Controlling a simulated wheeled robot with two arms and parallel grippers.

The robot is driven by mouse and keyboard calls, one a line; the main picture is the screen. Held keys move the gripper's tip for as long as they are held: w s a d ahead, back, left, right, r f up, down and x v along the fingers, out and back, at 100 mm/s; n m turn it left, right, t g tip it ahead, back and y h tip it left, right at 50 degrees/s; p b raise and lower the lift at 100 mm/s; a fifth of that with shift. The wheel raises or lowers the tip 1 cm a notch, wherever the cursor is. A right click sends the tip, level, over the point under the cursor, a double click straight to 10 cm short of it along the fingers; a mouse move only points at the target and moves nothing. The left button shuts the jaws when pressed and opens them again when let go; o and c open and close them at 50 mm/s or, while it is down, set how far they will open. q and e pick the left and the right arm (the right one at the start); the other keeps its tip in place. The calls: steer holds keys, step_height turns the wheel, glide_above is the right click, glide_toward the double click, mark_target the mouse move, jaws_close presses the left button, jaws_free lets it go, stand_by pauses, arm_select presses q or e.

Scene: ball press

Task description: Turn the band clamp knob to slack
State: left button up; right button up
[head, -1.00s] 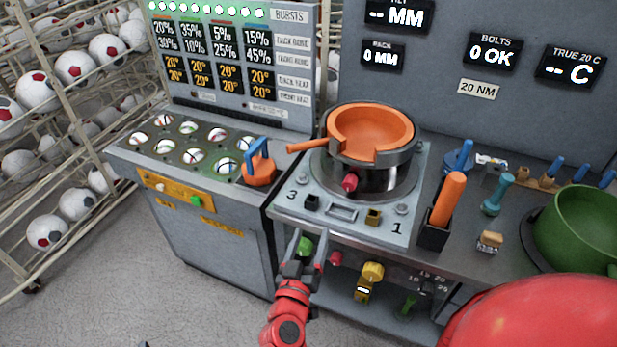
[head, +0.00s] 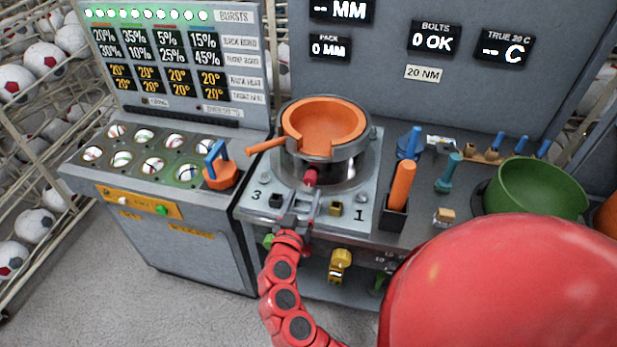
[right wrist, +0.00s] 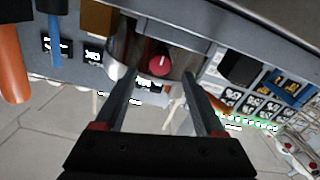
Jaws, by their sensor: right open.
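The red knob (head: 310,176) sits on the front of the shiny metal drum under the orange pan (head: 326,122). It also shows in the right wrist view (right wrist: 159,65), with a small white mark on its face. My right gripper (head: 302,200) is just in front of the knob and below it in the head view. In the right wrist view its two fingers (right wrist: 160,82) are spread apart, with the knob between their tips in the picture and nothing held. I cannot tell the exact gap to the knob. My left gripper is not in view.
A dark block (head: 275,201) and a brass block (head: 336,209) stand on the plate's front edge. An orange handle in a black holder (head: 395,215) stands to the right. A green pot (head: 537,190) is farther right.

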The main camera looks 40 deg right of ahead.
mark_target(309, 183)
steer(key=p+x, duration=0.1)
steer(key=x, duration=0.4)
steer(key=shift+w+d+p, duration=0.2)
steer(key=shift+p, duration=0.1)
jaws_close()
